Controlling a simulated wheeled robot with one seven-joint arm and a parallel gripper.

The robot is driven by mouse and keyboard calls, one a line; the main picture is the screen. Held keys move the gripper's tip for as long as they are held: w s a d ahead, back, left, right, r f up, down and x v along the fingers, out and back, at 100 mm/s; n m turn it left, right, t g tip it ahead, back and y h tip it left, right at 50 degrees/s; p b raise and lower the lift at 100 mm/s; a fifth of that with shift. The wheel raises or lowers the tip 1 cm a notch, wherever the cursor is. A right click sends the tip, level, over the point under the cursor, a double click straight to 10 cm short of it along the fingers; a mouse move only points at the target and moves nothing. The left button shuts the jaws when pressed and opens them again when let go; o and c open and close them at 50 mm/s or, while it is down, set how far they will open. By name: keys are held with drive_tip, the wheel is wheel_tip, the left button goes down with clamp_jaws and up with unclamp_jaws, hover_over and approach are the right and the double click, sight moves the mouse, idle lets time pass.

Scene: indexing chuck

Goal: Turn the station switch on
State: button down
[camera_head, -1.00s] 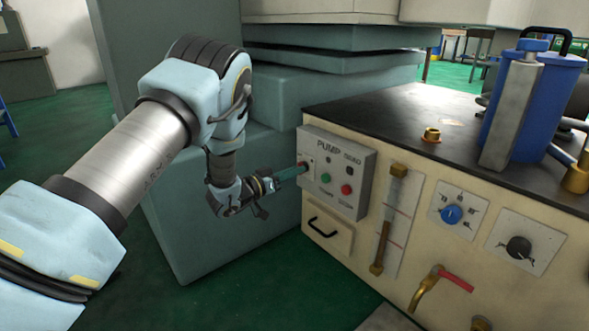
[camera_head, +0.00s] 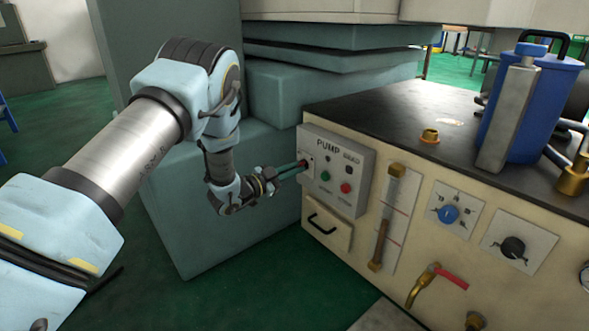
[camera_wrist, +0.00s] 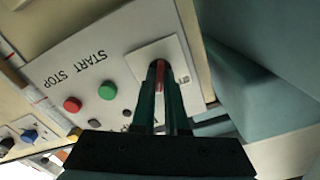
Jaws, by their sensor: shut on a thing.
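The pump control box (camera_head: 334,170) is a grey panel marked PUMP on the cream cabinet's left end. A red-tipped switch lever (camera_wrist: 161,72) stands out from a white plate (camera_wrist: 165,55) on this panel in the wrist view. My gripper (camera_head: 299,165) reaches the panel's left edge from the left. In the wrist view its two green fingers (camera_wrist: 160,85) are shut on the lever, one on each side. The fingers hide part of the lever, so its exact setting is hard to tell.
Green (camera_wrist: 108,91) and red (camera_wrist: 73,104) buttons marked START and STOP sit beside the switch plate. A drawer handle (camera_head: 322,224) is below the box. A sight tube (camera_head: 385,220), knobs and a red-handled tap (camera_head: 452,277) lie to the right. A large blue-grey machine body (camera_head: 230,190) stands close behind my arm.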

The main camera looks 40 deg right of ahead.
drive_tip(key=shift+f+m, duration=0.1)
drive_tip(key=shift+m, duration=0.2)
drive_tip(key=c, duration=0.9)
unclamp_jaws()
drive_tip(key=shift+c, duration=0.2)
drive_tip(key=a+p, duration=0.3)
drive_tip(key=a, duration=0.7)
drive_tip(key=shift+w+a, duration=0.35)
drive_tip(key=shift+a, duration=0.05)
drive_tip(key=shift+s, duration=0.1)
